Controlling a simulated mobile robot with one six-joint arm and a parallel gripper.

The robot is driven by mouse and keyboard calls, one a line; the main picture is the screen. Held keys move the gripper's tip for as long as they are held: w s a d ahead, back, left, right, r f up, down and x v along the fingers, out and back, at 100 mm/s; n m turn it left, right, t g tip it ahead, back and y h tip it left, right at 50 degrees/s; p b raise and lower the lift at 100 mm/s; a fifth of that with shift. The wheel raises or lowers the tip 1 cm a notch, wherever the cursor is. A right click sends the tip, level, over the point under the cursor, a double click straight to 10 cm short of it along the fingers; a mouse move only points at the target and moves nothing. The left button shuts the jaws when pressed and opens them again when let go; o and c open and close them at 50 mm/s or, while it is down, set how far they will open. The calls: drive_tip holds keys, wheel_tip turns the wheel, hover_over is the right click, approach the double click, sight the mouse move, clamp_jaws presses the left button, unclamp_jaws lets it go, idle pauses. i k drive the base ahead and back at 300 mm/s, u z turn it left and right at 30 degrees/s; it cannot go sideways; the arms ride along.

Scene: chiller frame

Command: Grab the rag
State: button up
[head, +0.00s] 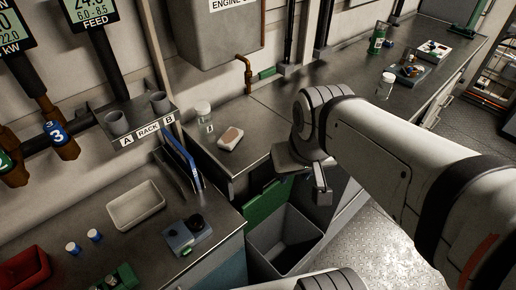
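I cannot identify a rag with certainty. A small pale pad with a pinkish-brown top (230,138) lies on the steel counter, left of my gripper. A green sheet or panel (265,204) shows on the counter's front, below and left of my gripper; I cannot tell whether it is cloth. My gripper (318,186) points down near the counter's front edge, above and right of the grey bin. It appears apart from both the pad and the green sheet. Its finger opening is not clear, and part of it is hidden by my arm.
An open grey bin (284,240) stands below the counter. A clear jar (203,110) is behind the pad. The near left counter holds a cream tray (135,205), a blue-grey device (187,236) and a red tray (24,268). A brass tap (247,72) hangs over the back counter.

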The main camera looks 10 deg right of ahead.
sight(231, 138)
drive_tip(key=z, duration=0.9)
drive_tip(key=k, duration=1.25)
drive_tip(key=u, duration=0.75)
drive_tip(key=i, duration=1)
drive_tip(key=u, duration=0.05)
